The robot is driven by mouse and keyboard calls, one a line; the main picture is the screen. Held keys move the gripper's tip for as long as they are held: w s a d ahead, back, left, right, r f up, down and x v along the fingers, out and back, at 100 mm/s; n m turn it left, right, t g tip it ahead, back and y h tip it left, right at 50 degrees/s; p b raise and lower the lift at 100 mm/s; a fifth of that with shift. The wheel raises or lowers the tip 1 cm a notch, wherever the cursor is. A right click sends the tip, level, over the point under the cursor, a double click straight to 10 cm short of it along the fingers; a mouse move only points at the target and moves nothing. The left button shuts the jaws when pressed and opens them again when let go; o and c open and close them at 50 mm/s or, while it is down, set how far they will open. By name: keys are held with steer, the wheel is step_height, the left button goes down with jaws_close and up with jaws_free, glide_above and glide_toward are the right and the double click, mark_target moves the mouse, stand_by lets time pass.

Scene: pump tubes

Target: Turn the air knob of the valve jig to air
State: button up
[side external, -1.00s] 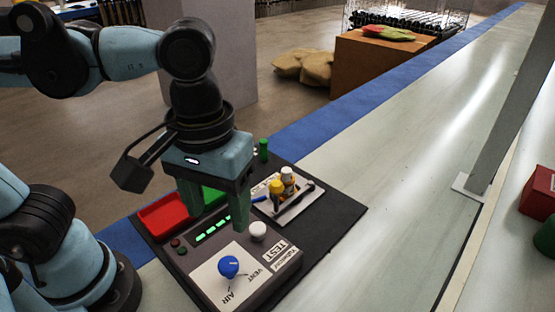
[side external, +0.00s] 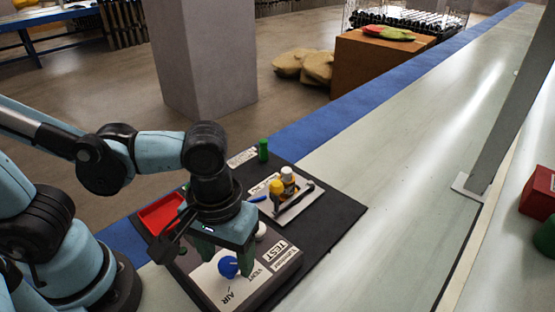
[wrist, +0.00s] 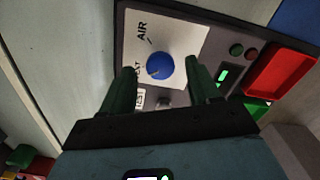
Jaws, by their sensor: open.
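The valve jig (side external: 262,286) is a dark box with a white plate (side external: 207,277) marked AIR and VENT. Its round blue air knob (side external: 228,268) also shows in the wrist view (wrist: 160,64). A pale mark on the knob lies on the side toward the VENT label, not toward AIR (wrist: 142,30). My gripper (side external: 224,261) is open, with its green fingers pointing down over the jig. In the wrist view the fingers (wrist: 162,72) stand on either side of the knob, with gaps visible. Whether they are down at knob height is hard to tell.
A white button (side external: 261,231) is on the jig close behind my gripper. A red tray (side external: 160,213) lies to the left. A pale tray (side external: 296,208) with yellow and white bottles and a dark tool sits behind. A green cylinder (side external: 263,150) stands farther back.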

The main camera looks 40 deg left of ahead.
steer(key=shift+f, duration=0.6)
steer(key=shift+c, duration=0.3)
steer(key=c, duration=1)
